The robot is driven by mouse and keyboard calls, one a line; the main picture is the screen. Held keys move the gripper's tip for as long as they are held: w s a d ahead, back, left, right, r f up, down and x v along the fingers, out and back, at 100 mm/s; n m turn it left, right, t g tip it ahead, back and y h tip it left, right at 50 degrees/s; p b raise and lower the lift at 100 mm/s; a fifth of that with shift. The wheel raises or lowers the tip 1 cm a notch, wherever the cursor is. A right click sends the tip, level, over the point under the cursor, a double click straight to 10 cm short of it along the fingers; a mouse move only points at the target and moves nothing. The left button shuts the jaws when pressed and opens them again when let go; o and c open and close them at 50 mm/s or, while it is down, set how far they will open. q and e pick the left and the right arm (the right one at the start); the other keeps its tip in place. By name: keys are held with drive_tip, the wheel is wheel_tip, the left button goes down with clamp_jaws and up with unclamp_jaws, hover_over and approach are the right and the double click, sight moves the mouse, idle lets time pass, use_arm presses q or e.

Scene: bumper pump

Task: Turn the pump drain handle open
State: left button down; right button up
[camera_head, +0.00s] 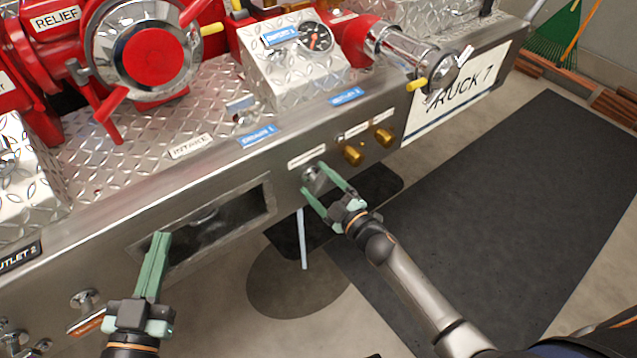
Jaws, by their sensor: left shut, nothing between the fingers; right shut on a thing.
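A small metal handle (310,173) sits on the front face of the bumper, under a white label (307,157) whose text is too small to read. My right gripper (313,180) reaches it from the lower right, with one green finger on each side of it, and is shut on it. The fingers partly hide the handle, so its exact angle is unclear. A pale blue vertical strip (302,238), like a thin stream of water, hangs below the bumper under the handle. My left gripper (160,238) is shut and empty in front of the rectangular opening.
The rectangular opening (205,217) is left of the handle. Two brass knobs (353,155) (384,136) are close on its right. Another handle (86,310) is at lower left. A round dark patch (298,288) and a black mat (500,200) cover the floor.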

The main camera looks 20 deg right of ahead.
drive_tip(key=n+b, duration=0.1)
drive_tip(key=n, duration=0.6)
drive_tip(key=shift+f+b, duration=0.15)
drive_tip(key=shift+b, duration=0.25)
use_arm(q)
drive_tip(key=s+r+m+t+h, duration=0.1)
drive_tip(key=r+m+t+h, duration=0.1)
drive_tip(key=r, duration=0.4)
drive_tip(key=s+d+r+m+t+h, duration=0.1)
drive_tip(key=s+r+m+t+h, duration=0.1)
drive_tip(key=r, duration=0.4)
drive_tip(key=shift+s+h, duration=0.25)
drive_tip(key=shift+h, duration=0.45)
use_arm(e)
drive_tip(key=shift+n, duration=0.8)
use_arm(q)
drive_tip(key=shift+r, duration=0.1)
use_arm(e)
drive_tip(key=o, duration=1.2)
drive_tip(key=shift+s, duration=0.1)
